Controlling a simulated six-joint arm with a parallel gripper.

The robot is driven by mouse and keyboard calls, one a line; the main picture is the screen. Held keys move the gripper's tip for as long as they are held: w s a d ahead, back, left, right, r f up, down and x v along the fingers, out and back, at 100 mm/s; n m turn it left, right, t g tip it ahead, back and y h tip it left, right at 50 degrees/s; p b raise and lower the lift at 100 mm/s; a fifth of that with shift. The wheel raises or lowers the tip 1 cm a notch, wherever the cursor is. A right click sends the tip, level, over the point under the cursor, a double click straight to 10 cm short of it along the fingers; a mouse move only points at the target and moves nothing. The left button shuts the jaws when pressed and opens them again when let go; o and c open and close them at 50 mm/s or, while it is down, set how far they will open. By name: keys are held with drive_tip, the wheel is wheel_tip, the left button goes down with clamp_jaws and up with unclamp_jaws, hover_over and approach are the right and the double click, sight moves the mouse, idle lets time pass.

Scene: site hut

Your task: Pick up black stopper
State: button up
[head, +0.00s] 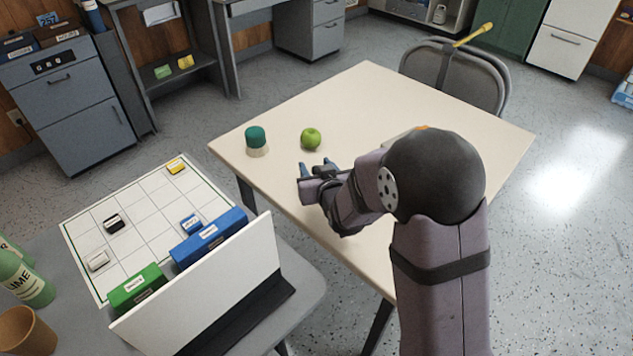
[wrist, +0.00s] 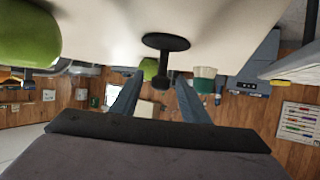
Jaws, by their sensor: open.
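The black stopper (wrist: 164,46) shows in the wrist view as a round flat disc with a narrower stem, against the pale table. I cannot make it out clearly in the head view, where my gripper covers that part of the table. My gripper (head: 317,168) is low over the left part of the table, with its two blue-grey fingers apart. In the wrist view my gripper (wrist: 159,84) has the stopper's stem in line with the gap between the fingers. I cannot tell whether the stem is between the tips or just beyond them.
A green apple (head: 311,138) is on the table (head: 400,105) just beyond my gripper. A teal-topped pot (head: 256,141) stands left of it. A chair (head: 455,72) is at the table's far side. The table's far middle is clear. A desk with a gridded board (head: 150,205) is at left.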

sight(315, 167)
drive_tip(key=shift+x, duration=1.75)
drive_tip(key=shift+f, duration=0.1)
clamp_jaws()
wheel_tip(315, 167, up, 10)
drive_tip(key=shift+p, duration=0.35)
